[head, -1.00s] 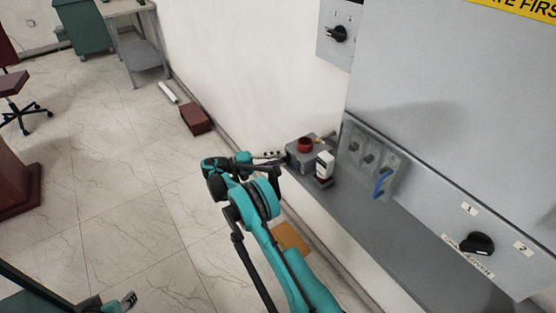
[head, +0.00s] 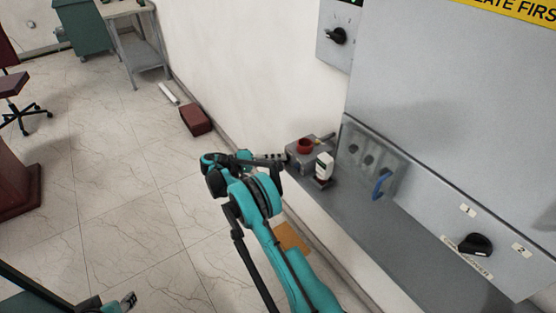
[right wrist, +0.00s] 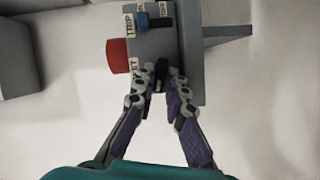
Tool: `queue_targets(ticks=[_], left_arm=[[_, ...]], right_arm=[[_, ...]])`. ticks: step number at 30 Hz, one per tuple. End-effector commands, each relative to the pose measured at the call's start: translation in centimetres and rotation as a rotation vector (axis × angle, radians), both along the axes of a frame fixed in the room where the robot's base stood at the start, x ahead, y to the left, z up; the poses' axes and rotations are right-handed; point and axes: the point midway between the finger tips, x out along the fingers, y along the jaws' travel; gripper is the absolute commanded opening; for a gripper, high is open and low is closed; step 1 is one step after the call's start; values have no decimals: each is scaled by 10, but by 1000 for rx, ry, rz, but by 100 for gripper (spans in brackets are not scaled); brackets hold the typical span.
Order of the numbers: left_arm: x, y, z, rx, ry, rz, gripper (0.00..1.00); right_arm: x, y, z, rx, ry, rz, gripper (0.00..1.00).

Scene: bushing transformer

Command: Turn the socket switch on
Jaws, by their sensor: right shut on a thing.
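A grey box (head: 322,160) with a red round button (head: 304,146) stands at the far end of the grey ledge. In the right wrist view the box (right wrist: 188,50) shows its labelled face, with TRIP readable, a small blue-and-black switch (right wrist: 155,21) and the red button (right wrist: 117,56) at its side. My right gripper (head: 284,160) is at the box's near-left side. In the right wrist view my right gripper (right wrist: 162,80) is shut on a small black switch (right wrist: 160,77) at the box's lower edge; the fingers partly hide it. My left gripper (head: 128,300) is low at left, away from the box.
A clear-covered panel with a blue handle (head: 382,184) and a black rotary knob (head: 475,244) are on the cabinet at right. A wall switch (head: 337,36) is above. Floor at left is mostly open.

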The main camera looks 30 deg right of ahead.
Motion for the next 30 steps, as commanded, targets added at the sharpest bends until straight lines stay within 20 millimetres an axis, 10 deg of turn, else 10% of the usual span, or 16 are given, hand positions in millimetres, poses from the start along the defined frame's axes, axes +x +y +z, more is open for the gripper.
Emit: queue_targets(ticks=[30], left_arm=[[0, 0, 9, 0, 0, 0, 40]], right_arm=[[-6, 0, 6, 75, -954, 2, 0]])
